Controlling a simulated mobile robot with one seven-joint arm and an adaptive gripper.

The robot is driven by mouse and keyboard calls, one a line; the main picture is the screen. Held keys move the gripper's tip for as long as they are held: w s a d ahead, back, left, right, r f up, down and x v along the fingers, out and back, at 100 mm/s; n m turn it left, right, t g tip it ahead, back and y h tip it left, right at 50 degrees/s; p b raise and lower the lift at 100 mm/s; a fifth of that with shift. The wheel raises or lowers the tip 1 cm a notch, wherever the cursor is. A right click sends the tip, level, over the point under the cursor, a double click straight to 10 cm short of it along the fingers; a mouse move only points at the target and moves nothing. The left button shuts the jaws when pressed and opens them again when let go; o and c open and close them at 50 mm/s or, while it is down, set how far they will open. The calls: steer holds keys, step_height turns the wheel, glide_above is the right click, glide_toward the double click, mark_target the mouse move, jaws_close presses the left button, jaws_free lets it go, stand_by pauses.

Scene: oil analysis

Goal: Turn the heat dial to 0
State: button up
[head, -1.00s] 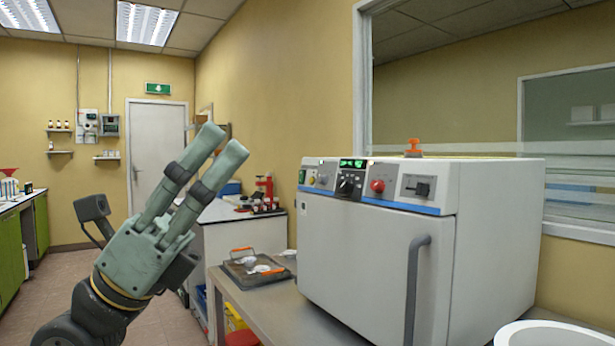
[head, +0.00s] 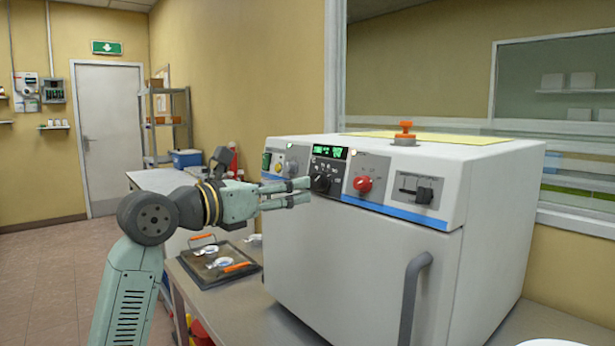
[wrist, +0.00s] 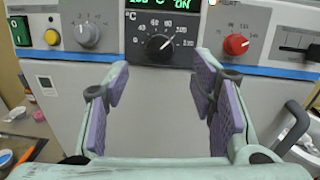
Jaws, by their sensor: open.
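In the wrist view the black dial (wrist: 159,48) sits under a green display (wrist: 163,5) that reads a temperature in °C and "ON". Its pointer is turned to the upper right, away from straight up. My gripper (head: 309,191) is open and empty in front of the panel, near the dial. In the wrist view the purple-padded fingers (wrist: 163,90) stand apart, one on each side below the dial, not touching it.
A red knob (head: 363,184) and a black slider switch (head: 416,190) lie right of the dial. A grey knob (wrist: 87,33) and green switch (wrist: 19,31) are to its left. A tray (head: 215,275) lies left; a door handle (head: 413,300) projects in front.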

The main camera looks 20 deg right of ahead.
mark_target(315, 182)
steer(key=p+x, duration=0.1)
steer(key=x, duration=0.5)
steer(key=shift+d+p, duration=0.15)
steer(key=shift+p, duration=0.25)
steer(key=c, duration=1.1)
steer(key=shift+c, duration=0.2)
